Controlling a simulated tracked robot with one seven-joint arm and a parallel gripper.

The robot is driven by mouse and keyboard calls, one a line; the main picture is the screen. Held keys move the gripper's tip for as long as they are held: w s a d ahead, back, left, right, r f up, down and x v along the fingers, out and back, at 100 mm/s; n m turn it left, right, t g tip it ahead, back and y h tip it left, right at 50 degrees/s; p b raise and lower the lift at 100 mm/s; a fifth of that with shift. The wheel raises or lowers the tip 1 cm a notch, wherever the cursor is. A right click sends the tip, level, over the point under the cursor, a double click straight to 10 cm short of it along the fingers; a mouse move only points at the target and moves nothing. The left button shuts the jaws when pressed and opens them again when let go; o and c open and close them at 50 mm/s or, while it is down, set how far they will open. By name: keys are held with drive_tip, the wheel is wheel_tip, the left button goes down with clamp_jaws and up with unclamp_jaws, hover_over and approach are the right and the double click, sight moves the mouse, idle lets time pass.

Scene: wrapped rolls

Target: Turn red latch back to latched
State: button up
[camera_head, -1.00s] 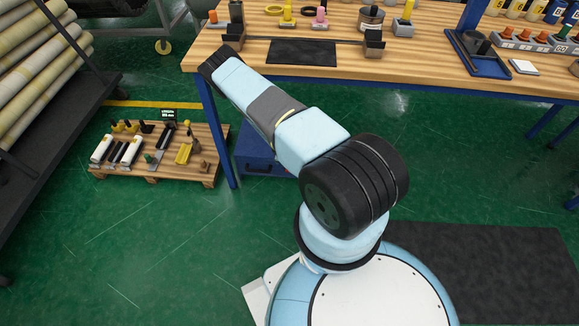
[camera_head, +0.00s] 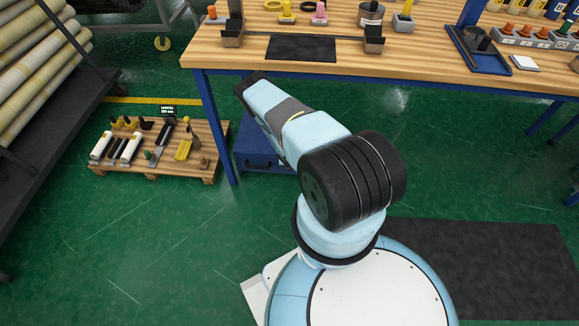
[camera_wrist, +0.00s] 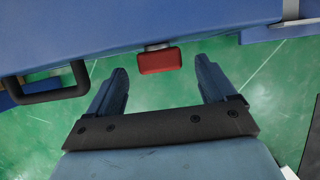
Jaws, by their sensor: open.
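A small red latch (camera_wrist: 160,60) sticks out below the front edge of a blue case (camera_wrist: 150,22) in the wrist view. It joins the case by a short grey stem. My gripper (camera_wrist: 162,78) is open, one finger on each side of the latch with clear gaps, and the latch lies a little ahead of or level with the fingertips. In the head view the blue case (camera_head: 262,158) stands on the floor under the workbench, partly behind my arm.
A dark case handle (camera_wrist: 45,90) is left of my fingers, and a grey metal latch (camera_wrist: 290,25) is at the upper right. The workbench (camera_head: 400,68) overhangs the case. A wooden pallet (camera_head: 150,172) with tools lies left of the blue table leg (camera_head: 215,130).

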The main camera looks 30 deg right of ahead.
drive_tip(key=shift+x, duration=0.85)
drive_tip(key=shift+r, duration=0.1)
drive_tip(key=shift+c, duration=0.4)
drive_tip(key=c, duration=0.9)
drive_tip(key=shift+d, duration=0.2)
drive_tip(key=shift+c, duration=0.4)
drive_tip(key=t+y, duration=0.2)
drive_tip(key=s+d+m+t+y, duration=0.1)
drive_tip(key=t+y, duration=0.1)
drive_tip(key=y, duration=0.1)
drive_tip(key=f+m+t+y, duration=0.1)
drive_tip(key=t+y, duration=0.1)
drive_tip(key=shift+s+d+f+y, duration=0.1)
drive_tip(key=shift+s+d+y, duration=0.1)
drive_tip(key=shift+d+y, duration=0.1)
